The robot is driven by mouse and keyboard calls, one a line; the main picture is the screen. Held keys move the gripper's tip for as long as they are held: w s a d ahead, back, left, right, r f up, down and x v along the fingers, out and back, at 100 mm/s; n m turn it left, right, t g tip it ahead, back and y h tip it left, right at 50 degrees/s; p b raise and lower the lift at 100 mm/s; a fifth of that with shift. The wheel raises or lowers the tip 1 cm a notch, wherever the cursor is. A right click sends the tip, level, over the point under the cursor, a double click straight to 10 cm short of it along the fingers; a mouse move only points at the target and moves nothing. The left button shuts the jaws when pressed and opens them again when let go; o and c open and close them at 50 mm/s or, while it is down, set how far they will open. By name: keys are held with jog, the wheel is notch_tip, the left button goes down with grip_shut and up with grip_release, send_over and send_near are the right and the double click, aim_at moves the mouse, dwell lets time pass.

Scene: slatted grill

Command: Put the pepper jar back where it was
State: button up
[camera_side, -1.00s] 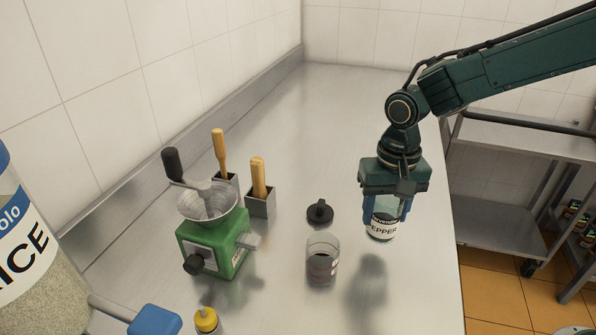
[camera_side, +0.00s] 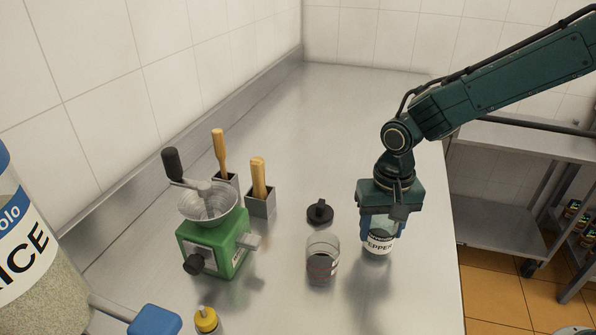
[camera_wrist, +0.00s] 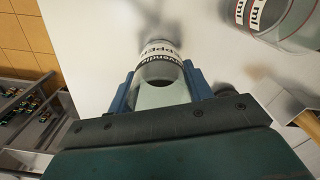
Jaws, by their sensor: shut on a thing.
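The pepper jar (camera_side: 379,243) is clear with a white label reading PEPPER. It is upright between the blue fingers of my gripper (camera_side: 381,228), near the right edge of the steel counter. My gripper is shut on it from above. I cannot tell for certain whether its base touches the counter; a dark shadow lies just below it. In the wrist view the jar (camera_wrist: 160,65) sits between both fingers of my gripper (camera_wrist: 160,88), its label facing away from my wrist.
A glass with dark contents (camera_side: 322,262) stands left of the jar, with a black lid (camera_side: 320,212) behind it. A green grinder (camera_side: 213,248), two wooden-handled tools in holders (camera_side: 262,203) and a yellow-capped bottle (camera_side: 206,320) are further left. The counter behind is clear.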

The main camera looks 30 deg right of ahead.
jog(key=o, duration=1.1)
jog(key=shift+f, duration=0.1)
jog(key=shift+o, duration=0.2)
notch_tip(320, 180, up, 12)
jog(key=shift+r, duration=0.2)
